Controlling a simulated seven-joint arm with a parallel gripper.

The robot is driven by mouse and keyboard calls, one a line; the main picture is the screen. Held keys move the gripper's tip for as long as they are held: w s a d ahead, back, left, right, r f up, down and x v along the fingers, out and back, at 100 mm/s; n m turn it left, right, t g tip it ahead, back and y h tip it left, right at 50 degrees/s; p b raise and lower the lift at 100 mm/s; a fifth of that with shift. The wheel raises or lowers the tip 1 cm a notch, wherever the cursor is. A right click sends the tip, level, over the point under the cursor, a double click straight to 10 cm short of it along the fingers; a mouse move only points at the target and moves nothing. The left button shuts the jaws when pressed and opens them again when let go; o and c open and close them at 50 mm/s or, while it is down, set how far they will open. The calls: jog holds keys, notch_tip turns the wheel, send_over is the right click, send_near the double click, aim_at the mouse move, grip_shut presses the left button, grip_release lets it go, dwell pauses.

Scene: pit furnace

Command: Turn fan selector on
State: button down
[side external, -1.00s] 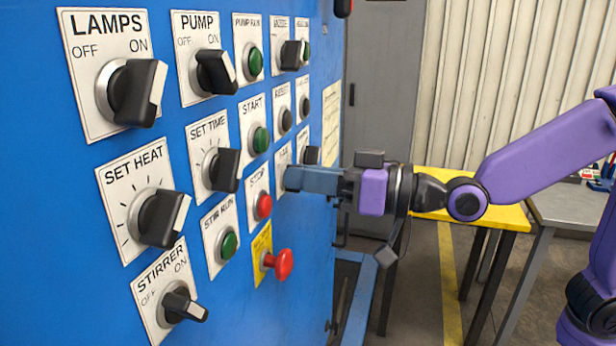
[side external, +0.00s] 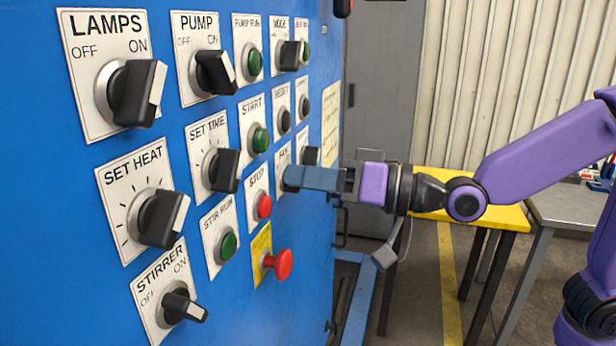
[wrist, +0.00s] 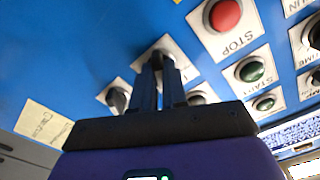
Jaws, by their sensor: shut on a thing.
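The fan selector's white plate (side external: 283,157), labelled FAN, is on the blue control panel, right of the STOP plate in the side view. My gripper (side external: 290,179) reaches it from the right, its two fingers against the panel front. It is shut on the fan selector knob, which the fingers hide in the side view. In the wrist view my gripper (wrist: 158,72) ends at a dark knob (wrist: 156,56) on a white plate (wrist: 180,62). The knob's pointing direction cannot be made out.
Close by are the red STOP button (side external: 264,206), a red mushroom button (side external: 282,264) on a yellow plate, and a dark knob (side external: 311,156) just right of the fan plate. A yellow table (side external: 480,214) stands behind my arm. The space in front of the panel's left part is clear.

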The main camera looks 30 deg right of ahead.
jog(key=c, duration=1.2)
grip_release()
jog(key=shift+o, duration=0.2)
jog(key=v, duration=1.7)
jog(key=shift+s+d, duration=0.15)
jog(key=shift+s, duration=0.05)
